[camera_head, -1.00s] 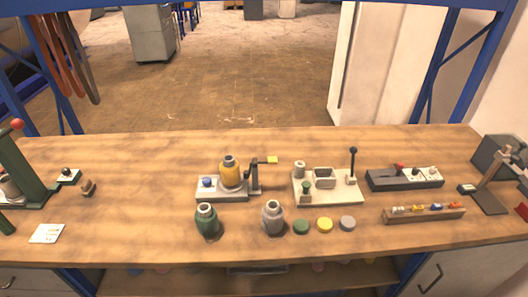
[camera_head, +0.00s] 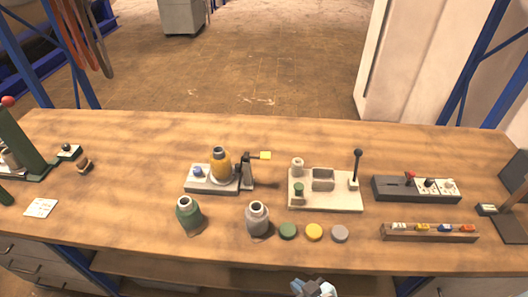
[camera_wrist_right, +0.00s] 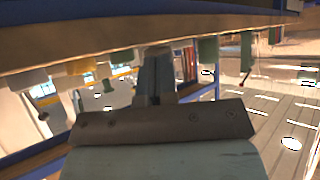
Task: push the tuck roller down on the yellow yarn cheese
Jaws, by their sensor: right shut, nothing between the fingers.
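My right gripper (camera_head: 314,287) shows at the bottom edge of the head view, below the table's front edge and far from the device. Its fingers are shut and empty in the right wrist view (camera_wrist_right: 157,75). My left gripper is out of view.
A green cone (camera_head: 188,213) and a grey cone (camera_head: 257,218) stand in front of the device. Green, yellow and grey discs lie right of them. A cream fixture (camera_head: 330,203) with an upright black lever stands to the right. The table behind the device is clear.

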